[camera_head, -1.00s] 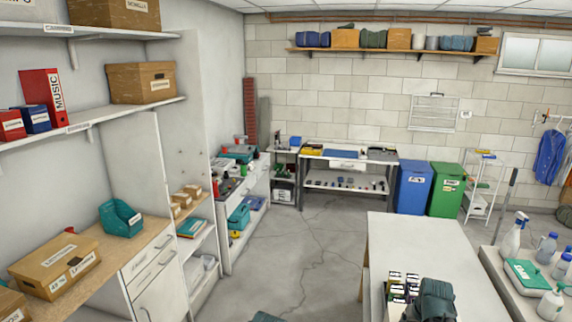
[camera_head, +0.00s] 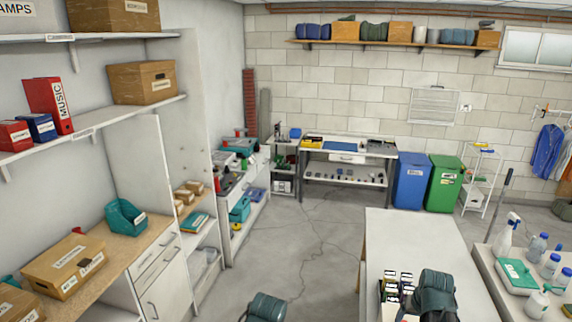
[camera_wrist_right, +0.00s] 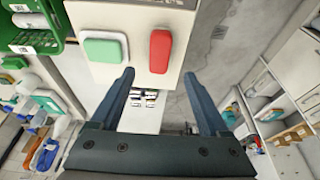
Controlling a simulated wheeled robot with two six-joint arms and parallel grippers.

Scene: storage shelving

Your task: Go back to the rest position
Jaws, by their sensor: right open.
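My right gripper (camera_wrist_right: 159,76) is open in the right wrist view, its two dark fingers apart with nothing held between them. In the head view, part of my right arm (camera_head: 437,292) shows at the lower right in front of the white table (camera_head: 405,242). Part of my left arm (camera_head: 265,308) shows at the bottom middle over the floor. The fingers of my left gripper are not visible.
Several small dark-and-white boxes (camera_head: 391,284) stand on the white table beside my right arm. The right wrist view shows a red block (camera_wrist_right: 160,50), a green-and-white block (camera_wrist_right: 104,48) and a green crate (camera_wrist_right: 30,30). Shelving lines the left wall. The middle floor is clear.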

